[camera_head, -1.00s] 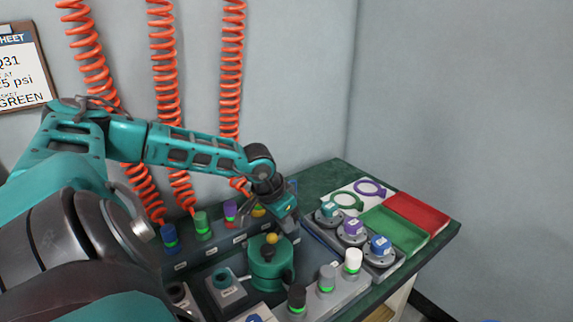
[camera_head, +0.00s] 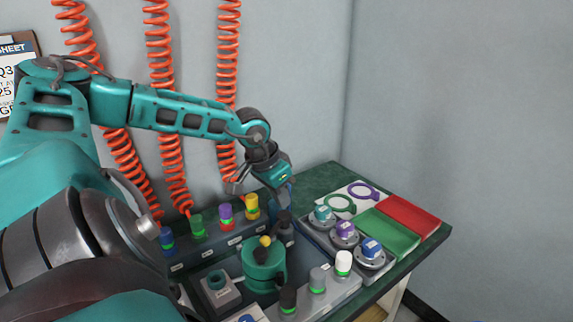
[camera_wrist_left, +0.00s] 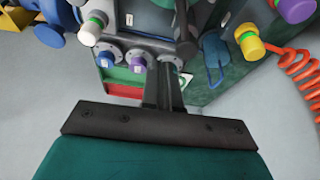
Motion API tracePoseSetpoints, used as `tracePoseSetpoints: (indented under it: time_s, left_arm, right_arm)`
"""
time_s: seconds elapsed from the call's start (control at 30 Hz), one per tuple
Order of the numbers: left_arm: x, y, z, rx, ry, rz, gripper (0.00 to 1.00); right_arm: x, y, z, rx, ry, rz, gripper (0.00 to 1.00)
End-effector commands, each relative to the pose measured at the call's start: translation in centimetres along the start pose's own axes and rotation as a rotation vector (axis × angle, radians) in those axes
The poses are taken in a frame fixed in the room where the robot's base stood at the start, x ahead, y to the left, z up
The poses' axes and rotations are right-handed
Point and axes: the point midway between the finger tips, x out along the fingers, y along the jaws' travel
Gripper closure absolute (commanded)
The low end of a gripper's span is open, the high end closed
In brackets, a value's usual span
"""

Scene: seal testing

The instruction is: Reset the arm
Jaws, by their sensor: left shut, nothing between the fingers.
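My left arm reaches in from the left in the head view. My left gripper (camera_head: 287,207) points down above the back part of the table, behind and right of the green valve body (camera_head: 263,262) with its yellow-topped knob. In the left wrist view its two dark fingers (camera_wrist_left: 162,68) are together with nothing between them. It appears clear of the fittings, though the exact gap below it cannot be told. My right gripper is not in view.
A row of coloured knobs (camera_head: 225,217) lines the back. Capped fittings (camera_head: 344,234), a green tray (camera_head: 388,234) and a red tray (camera_head: 411,213) stand at right. Gasket rings (camera_head: 340,203) lie on a white sheet. Orange coiled hoses (camera_head: 228,80) hang on the wall.

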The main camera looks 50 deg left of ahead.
Motion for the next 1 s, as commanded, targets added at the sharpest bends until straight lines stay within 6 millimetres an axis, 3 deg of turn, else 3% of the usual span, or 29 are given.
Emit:
tracePoseSetpoints:
  time_s: [0.17,0.8,0.9,0.97,1.0]
  left_arm:
    - [-0.9,-0.3,-0.2,-0.001,0.001,0.001,1.0]
    - [-0.8,0.0,-0.2,-0.01,0.002,0.011,1.0]
    - [0.1,2.0,-0.3,-0.088,0.005,0.081,1.0]
    - [1.1,4.5,-0.3,-0.198,-0.001,0.17,1.0]
    - [1.8,6.8,-0.3,-0.302,-0.011,0.249,1.0]
  right_arm:
    - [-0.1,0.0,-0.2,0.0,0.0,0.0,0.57]
    - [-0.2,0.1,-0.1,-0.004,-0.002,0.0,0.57]
    - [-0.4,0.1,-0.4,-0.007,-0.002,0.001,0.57]
    - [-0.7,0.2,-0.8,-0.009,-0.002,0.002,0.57]
    - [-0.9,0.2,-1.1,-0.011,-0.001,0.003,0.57]
